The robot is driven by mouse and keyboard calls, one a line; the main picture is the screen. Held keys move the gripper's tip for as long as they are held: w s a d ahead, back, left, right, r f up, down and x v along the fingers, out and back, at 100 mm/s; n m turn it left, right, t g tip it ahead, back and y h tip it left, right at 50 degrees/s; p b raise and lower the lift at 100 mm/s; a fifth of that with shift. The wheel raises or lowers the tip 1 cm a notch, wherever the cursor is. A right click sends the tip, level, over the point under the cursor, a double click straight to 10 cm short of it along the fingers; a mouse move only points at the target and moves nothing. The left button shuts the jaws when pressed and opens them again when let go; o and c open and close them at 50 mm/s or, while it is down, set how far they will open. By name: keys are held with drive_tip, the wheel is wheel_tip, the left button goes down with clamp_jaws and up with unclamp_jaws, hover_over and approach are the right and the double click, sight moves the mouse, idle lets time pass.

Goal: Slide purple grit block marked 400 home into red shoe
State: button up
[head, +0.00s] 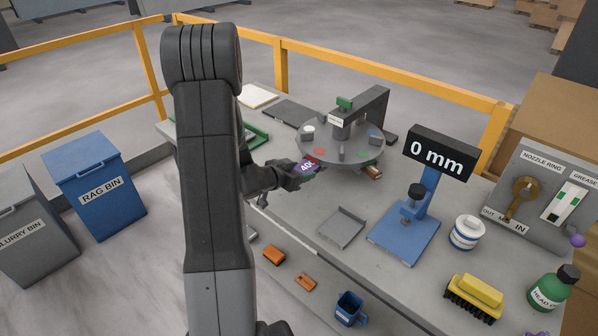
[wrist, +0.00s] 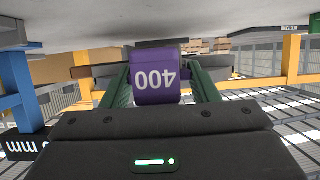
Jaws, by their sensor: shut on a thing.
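The purple grit block marked 400 (head: 306,167) is between the jaws of my gripper (head: 296,174), at the near left rim of the grey round disc (head: 343,160). In the wrist view the block (wrist: 155,78) is held between two green fingers (wrist: 155,88), and its 400 reads upside down. A red patch (head: 319,152) lies on the disc's top just beyond the block.
A blue gauge stand (head: 404,235) reading 0 mm stands right of the disc. A grey tray (head: 341,227) lies nearer. Orange blocks (head: 274,256), a blue mug (head: 349,308) and a yellow brush (head: 476,295) sit along the front. A copper-coloured block (head: 373,172) shows under the disc's right rim.

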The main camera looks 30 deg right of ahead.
drive_tip(key=shift+w+d+r+p, duration=0.1)
drive_tip(key=shift+w+d+p, duration=0.2)
drive_tip(key=shift+d, duration=0.35)
drive_tip(key=shift+w+d+r+p, duration=0.1)
drive_tip(key=shift+w+d+p, duration=0.15)
drive_tip(key=shift+d, duration=0.4)
idle(0.9)
drive_tip(key=o, duration=1.3)
drive_tip(key=shift+w+a+f, duration=0.1)
drive_tip(key=shift+w, duration=0.05)
drive_tip(key=shift+c, duration=0.2)
drive_tip(key=shift+s, duration=0.2)
